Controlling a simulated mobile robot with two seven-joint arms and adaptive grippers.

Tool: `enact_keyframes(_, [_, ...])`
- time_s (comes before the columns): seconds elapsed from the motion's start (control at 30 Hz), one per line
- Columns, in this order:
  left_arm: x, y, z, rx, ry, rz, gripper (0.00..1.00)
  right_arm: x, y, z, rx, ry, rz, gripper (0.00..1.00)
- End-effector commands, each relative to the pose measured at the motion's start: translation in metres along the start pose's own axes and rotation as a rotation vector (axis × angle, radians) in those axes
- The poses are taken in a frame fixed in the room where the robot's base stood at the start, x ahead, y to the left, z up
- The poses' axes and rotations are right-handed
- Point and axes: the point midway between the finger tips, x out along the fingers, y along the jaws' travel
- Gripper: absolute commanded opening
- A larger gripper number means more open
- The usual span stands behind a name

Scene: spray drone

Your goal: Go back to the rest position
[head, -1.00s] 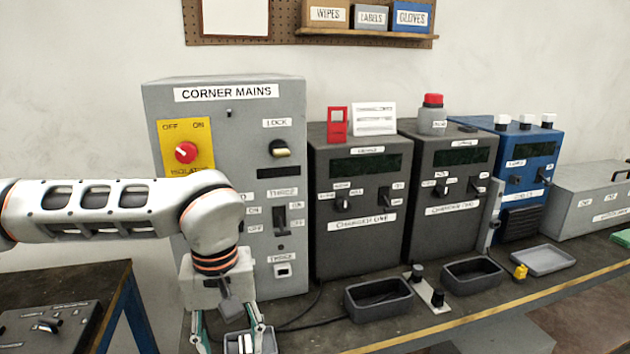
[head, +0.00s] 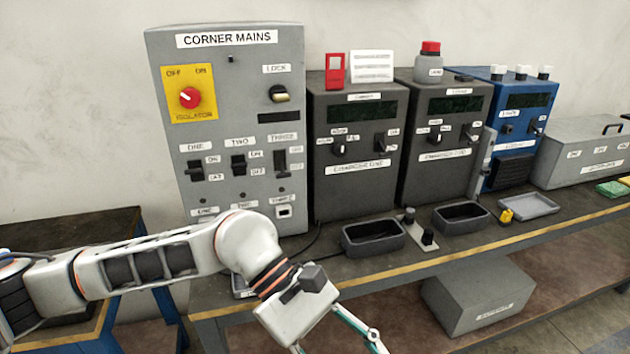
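My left arm comes in from the left, low across the front of the bench. My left gripper (head: 338,345) hangs at the bottom edge of the head view, in front of the bench edge. Its two teal fingers are spread apart and nothing shows between them; the fingertips are cut off by the picture edge. My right gripper is not in view.
The bench (head: 400,262) carries the grey Corner Mains box (head: 236,110), two dark charger boxes (head: 355,200) (head: 440,175) and a blue box (head: 520,125). Black trays (head: 373,250) (head: 461,232) lie before them. A grey box (head: 480,295) sits on the lower shelf.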

Motion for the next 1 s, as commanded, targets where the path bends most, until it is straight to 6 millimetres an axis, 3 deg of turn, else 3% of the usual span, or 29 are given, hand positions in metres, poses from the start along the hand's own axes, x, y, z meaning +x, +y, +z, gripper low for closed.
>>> enact_keyframes(0.1, [0.015, 0.017, 0.042, -0.164, -0.238, 0.094, 0.49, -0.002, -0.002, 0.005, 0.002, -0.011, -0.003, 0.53])
enact_keyframes(0.2, [0.013, 0.035, 0.07, -0.32, -0.436, 0.169, 0.49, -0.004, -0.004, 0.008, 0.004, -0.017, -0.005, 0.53])
enact_keyframes(0.33, [-0.004, 0.06, 0.09, -0.548, -0.695, 0.253, 0.49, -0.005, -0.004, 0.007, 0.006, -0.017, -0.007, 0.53])
enact_keyframes(0.47, [-0.032, 0.084, 0.09, -0.792, -0.956, 0.325, 0.49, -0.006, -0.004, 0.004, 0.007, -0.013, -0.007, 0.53])
enact_keyframes(0.63, [-0.074, 0.103, 0.052, -1.134, -1.303, 0.401, 0.49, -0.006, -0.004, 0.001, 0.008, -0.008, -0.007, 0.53])
enact_keyframes(0.77, [-0.1, 0.103, -0.002, -1.403, -1.573, 0.448, 0.49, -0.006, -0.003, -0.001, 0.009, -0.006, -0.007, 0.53])
enact_keyframes(0.87, [-0.112, 0.09, -0.055, -1.609, -1.784, 0.479, 0.49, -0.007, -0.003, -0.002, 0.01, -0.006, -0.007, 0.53])
enact_keyframes(1.0, [-0.114, 0.051, -0.138, -1.892, -2.09, 0.517, 0.49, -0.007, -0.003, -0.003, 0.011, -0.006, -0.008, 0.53])
